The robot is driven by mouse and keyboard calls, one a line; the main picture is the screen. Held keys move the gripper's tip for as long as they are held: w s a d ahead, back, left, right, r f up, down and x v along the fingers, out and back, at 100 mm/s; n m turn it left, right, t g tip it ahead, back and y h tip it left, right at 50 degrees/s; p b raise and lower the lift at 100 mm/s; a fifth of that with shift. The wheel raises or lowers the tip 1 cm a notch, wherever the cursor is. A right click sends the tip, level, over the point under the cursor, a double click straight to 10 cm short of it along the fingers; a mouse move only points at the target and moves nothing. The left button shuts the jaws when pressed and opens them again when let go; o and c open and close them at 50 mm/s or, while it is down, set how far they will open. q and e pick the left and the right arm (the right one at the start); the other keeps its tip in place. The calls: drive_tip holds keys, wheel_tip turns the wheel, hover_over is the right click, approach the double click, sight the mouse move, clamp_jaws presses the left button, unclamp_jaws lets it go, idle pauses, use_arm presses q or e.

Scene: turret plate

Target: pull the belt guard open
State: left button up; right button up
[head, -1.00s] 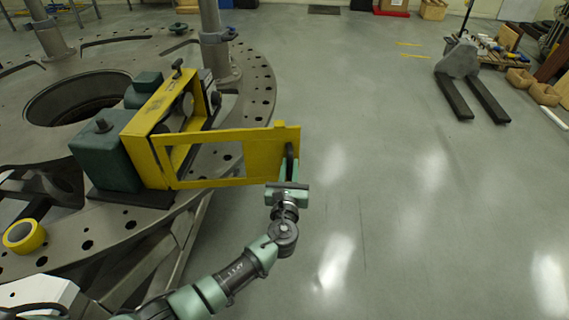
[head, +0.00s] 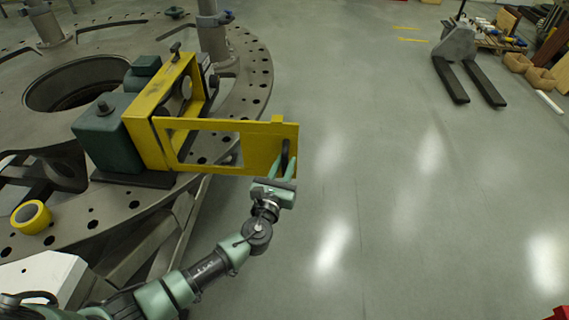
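The belt guard (head: 210,126) is a yellow frame panel with a window, hinged on the yellow housing of the drive unit. It stands swung out to the right, past the edge of the turret plate and over open floor. A dark handle (head: 285,154) sits near its free end. My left gripper (head: 283,168) is at that handle, with its green fingers on either side of it, and looks shut on it. The finger contact is small and partly hidden. My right gripper is not in view.
The round grey turret plate (head: 235,95) carries a dark green box (head: 107,140) beside the housing and a yellow tape roll (head: 31,217). A pallet jack (head: 459,45) stands at the upper right. The floor right of the guard is clear.

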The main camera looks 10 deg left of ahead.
use_arm(q)
drive_tip(key=shift+o, duration=0.9)
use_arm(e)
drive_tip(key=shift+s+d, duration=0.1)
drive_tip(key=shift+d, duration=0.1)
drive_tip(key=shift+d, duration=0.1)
use_arm(q)
drive_tip(key=shift+s, duration=0.15)
drive_tip(key=s+b, duration=0.1)
drive_tip(key=s, duration=0.6)
drive_tip(key=shift+s+a, duration=0.2)
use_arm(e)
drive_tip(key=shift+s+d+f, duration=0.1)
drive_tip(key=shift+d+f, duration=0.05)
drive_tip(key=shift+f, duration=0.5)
use_arm(q)
drive_tip(key=shift+f, duration=0.1)
